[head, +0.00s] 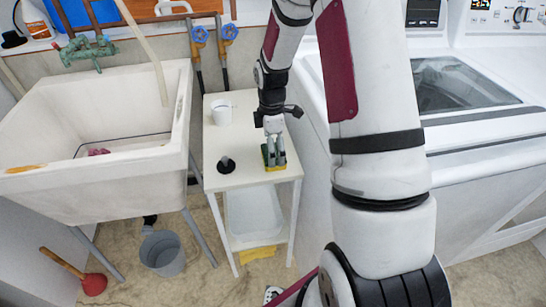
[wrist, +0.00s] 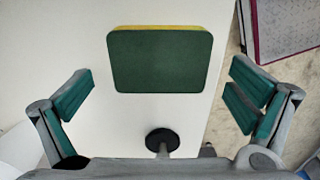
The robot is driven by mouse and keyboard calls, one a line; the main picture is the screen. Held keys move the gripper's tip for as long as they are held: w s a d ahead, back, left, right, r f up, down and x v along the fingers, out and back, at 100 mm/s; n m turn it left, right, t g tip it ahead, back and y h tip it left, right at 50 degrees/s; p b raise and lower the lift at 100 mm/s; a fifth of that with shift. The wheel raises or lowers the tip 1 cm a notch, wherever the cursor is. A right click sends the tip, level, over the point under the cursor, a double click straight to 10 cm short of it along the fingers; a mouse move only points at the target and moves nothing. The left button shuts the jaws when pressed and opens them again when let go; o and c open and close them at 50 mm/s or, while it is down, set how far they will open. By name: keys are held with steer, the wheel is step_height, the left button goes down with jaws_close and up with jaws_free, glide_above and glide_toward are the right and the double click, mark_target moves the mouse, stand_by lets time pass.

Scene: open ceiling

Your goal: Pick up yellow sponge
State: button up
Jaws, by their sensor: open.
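My gripper (head: 274,150) points down over the sponge. In the wrist view my gripper (wrist: 162,78) is open, with one finger to the left and one to the right of the sponge, both apart from it. Nothing is held.
A small dark round-based object (head: 226,164) stands left of the sponge, and a white cup (head: 221,112) stands further back on the table. A sink (head: 90,150) is to the left and a washing machine (head: 450,120) to the right. The table's right edge is close to the sponge.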

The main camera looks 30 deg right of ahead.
step_height(320, 180, down, 2)
steer(key=shift+f, duration=0.15)
steer(key=c, duration=0.8)
